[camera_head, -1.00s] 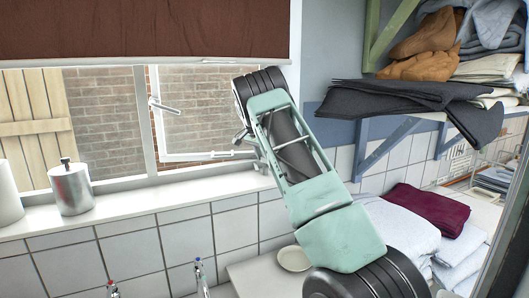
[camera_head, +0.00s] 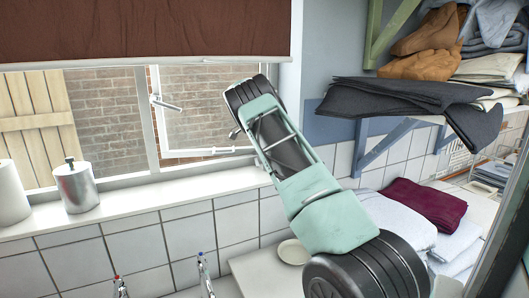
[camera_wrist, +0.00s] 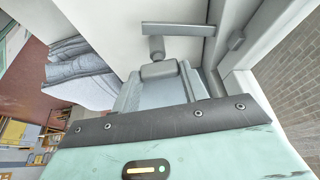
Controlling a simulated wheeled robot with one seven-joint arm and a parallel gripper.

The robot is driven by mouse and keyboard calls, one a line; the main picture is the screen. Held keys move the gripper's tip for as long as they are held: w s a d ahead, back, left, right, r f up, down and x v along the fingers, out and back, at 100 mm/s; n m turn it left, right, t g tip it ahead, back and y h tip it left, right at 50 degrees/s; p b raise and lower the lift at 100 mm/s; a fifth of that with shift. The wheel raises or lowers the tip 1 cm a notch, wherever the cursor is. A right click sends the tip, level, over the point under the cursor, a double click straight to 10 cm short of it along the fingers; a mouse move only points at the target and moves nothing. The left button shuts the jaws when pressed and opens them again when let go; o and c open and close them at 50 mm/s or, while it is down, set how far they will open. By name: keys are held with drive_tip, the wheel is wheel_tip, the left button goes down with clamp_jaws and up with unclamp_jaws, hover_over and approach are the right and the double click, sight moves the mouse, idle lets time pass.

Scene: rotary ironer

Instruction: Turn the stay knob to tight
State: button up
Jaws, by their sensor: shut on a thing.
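The window stay is a thin bar low on the open window frame, and its end (camera_head: 222,151) shows in the head view. In the wrist view a grey bar with a short post (camera_wrist: 156,47) lies just beyond my gripper. A rounded grey block (camera_wrist: 160,70), which looks like the stay knob, sits at the end of the post. My gripper (camera_head: 236,132) is at the window's lower right corner, mostly hidden behind my arm in the head view. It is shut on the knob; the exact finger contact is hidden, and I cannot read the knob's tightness.
A metal canister (camera_head: 76,187) and a white roll (camera_head: 11,193) stand on the sill (camera_head: 140,201). Taps (camera_head: 204,272) rise below. Folded linen (camera_head: 400,222) lies at right under a shelf with dark cloth (camera_head: 405,100). A window handle (camera_head: 165,104) is at left.

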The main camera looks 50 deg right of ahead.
drive_tip(key=o, duration=1)
drive_tip(key=shift+b+v, duration=1.3)
drive_tip(key=shift+v, duration=2.5)
